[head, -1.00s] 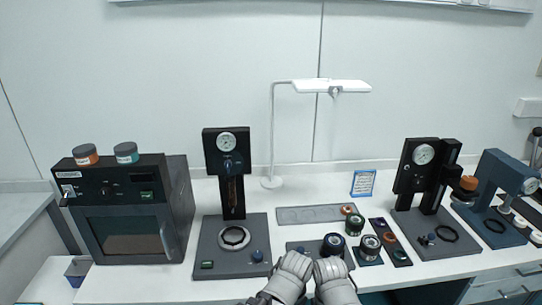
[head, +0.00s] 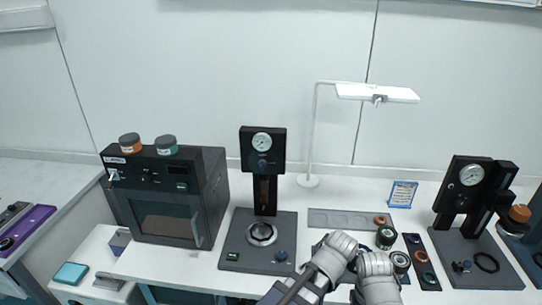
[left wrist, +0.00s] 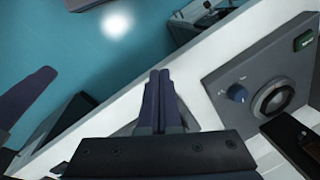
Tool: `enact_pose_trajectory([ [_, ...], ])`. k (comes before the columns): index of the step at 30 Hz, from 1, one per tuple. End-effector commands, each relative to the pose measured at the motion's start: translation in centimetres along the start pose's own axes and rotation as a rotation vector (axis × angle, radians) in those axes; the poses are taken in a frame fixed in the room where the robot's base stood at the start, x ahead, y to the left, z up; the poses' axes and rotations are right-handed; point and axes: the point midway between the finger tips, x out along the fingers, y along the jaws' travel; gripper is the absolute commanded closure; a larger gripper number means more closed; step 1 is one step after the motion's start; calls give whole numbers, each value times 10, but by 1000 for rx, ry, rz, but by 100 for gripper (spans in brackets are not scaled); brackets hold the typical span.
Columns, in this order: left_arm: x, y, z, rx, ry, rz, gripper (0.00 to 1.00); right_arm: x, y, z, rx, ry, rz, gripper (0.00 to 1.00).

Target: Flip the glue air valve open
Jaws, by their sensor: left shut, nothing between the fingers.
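I cannot tell for sure which fitting is the glue air valve. A black gauge stand (head: 264,143) at the middle has a blue knob under its dial. Its grey base (head: 235,237) carries a metal ring (head: 261,233), a blue knob (head: 281,256) and a green-lit switch (head: 232,256). The left wrist view also shows the ring (left wrist: 273,97) and blue knob (left wrist: 237,93), right of my fingers and apart from them. My left gripper (left wrist: 160,75) is shut and empty. In the head view my left gripper (head: 338,242) and right gripper (head: 374,263) are right of this base; the right fingers are unclear.
A black oven box (head: 165,195) stands left. A white lamp (head: 377,93), a grey tray (head: 335,217) and several lens parts lie right of the stand. A second gauge stand (head: 465,185) is farther right. Left, a separate bench (head: 40,180) holds a purple tray.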

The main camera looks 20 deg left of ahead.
Motion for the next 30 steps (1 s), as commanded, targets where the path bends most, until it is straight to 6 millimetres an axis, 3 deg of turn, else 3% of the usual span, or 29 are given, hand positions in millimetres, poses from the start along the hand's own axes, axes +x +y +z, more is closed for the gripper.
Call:
enact_pose_trajectory([
  [1,-38,-17,-18,-42,12,-26,100,-39,4,2,2,0,0,50],
  [15,-201,-153,-127,-428,161,-282,100,-200,19,12,15,-3,-3,50],
  [22,-254,-203,-160,-550,227,-366,100,-249,23,15,21,-4,-4,50],
  [30,-272,-224,-171,-602,258,-402,100,-264,24,16,23,-4,-4,50],
])
